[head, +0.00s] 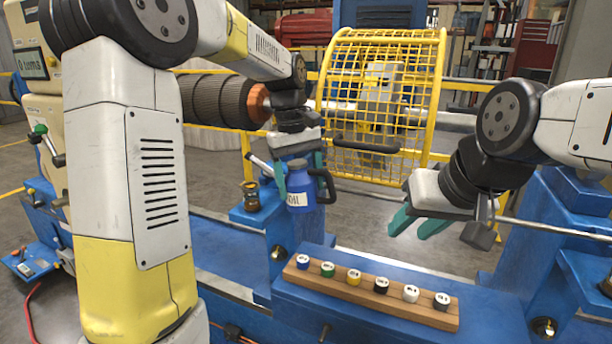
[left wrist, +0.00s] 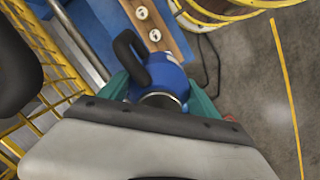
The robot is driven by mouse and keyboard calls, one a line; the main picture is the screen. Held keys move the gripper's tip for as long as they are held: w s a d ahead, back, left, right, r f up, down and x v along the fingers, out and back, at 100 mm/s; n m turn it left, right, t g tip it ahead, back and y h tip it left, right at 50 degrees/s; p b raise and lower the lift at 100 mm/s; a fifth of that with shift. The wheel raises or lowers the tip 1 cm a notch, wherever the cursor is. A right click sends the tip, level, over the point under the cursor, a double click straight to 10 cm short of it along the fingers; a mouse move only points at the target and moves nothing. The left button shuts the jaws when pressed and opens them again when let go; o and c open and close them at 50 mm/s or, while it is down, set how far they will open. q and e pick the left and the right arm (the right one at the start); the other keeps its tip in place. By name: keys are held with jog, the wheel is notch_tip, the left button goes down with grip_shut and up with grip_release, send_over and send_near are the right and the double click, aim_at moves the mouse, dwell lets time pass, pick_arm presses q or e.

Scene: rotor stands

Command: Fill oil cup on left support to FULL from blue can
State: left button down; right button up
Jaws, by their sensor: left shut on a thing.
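The blue can (head: 301,186) has a pale label, a dark handle on its right and a grey spout pointing up to the left. My left gripper (head: 296,172) is shut on the can and holds it roughly upright; the can (left wrist: 168,75) also shows between the teal fingers in the left wrist view. The oil cup (head: 251,196), a small amber and dark cup, sits on the left blue support (head: 245,217), left of and below the can. Its oil level is too small to read.
A wooden strip (head: 370,294) with several coloured-topped caps lies on the blue bench in front. A yellow mesh guard (head: 380,105) stands behind the can. A ribbed dark rotor (head: 215,100) lies behind my left arm. A metal rod (head: 555,230) extends at the right.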

pick_arm(q)
jog(key=shift+w, duration=0.4)
notch_tip(320, 180, down, 2)
jog(key=shift+d+g+h, duration=0.15)
jog(key=shift+g+h, duration=0.25)
jog(key=shift+h, duration=0.8)
jog(key=shift+s+d+r, duration=0.1)
jog(key=shift+d, duration=0.05)
jog(key=shift+h, duration=0.5)
jog(key=shift+g, duration=0.3)
jog(key=shift+a+r+g+h, duration=0.15)
jog(key=shift+r+g+h, duration=0.05)
jog(key=shift+r+h, duration=0.6)
jog(key=shift+a+r+g+h, duration=0.2)
jog(key=shift+r+h, duration=0.4)
jog(key=shift+r, duration=0.4)
jog(key=shift+r, duration=0.15)
jog(key=shift+d, duration=0.1)
dwell(3.3)
